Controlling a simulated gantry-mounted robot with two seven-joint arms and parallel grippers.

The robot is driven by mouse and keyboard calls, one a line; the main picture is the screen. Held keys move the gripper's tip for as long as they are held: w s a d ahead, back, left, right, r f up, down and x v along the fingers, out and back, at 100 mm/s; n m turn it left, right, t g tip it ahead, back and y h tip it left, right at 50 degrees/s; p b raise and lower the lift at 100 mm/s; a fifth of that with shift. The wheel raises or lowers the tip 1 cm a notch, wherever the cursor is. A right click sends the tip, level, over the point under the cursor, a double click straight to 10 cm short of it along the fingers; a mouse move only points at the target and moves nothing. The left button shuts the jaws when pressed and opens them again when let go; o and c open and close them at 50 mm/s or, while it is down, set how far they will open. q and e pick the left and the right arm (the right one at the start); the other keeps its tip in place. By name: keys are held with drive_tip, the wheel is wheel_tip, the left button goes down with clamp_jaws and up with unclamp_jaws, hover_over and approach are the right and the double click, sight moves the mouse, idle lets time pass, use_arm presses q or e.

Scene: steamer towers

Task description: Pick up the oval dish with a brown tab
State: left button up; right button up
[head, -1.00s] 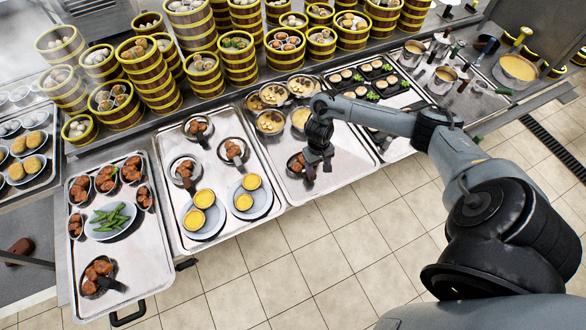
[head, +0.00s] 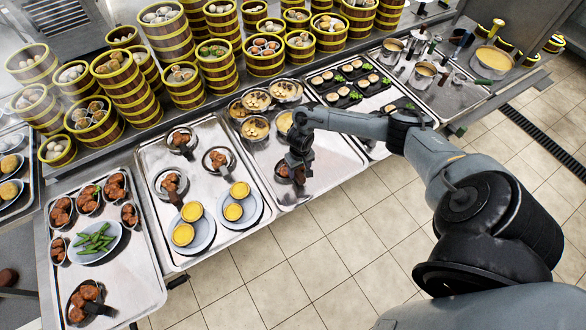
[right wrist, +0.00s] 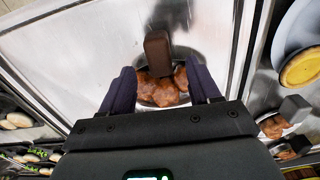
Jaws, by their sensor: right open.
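The oval dish (right wrist: 160,97) holds brown glazed pieces and has a brown tab (right wrist: 157,52) sticking out on its far side in the right wrist view. In the head view the dish (head: 282,170) sits on a metal tray, partly hidden by my right gripper (head: 297,168). In the right wrist view my right gripper (right wrist: 162,88) is open, with one dark finger at each side of the dish. Whether the fingers touch the rim cannot be told. The near part of the dish is hidden by the gripper body. My left gripper is not in view.
Similar dishes with dark tabs (head: 217,160) and plates with yellow cups (head: 234,212) stand on the tray (head: 205,250) to the left. Round bowls (head: 255,128) stand behind the gripper. Bamboo steamer towers (head: 125,85) line the back. The floor in front is clear.

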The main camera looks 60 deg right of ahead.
drive_tip(key=shift+f, duration=1.25)
drive_tip(key=shift+c, duration=0.2)
clamp_jaws()
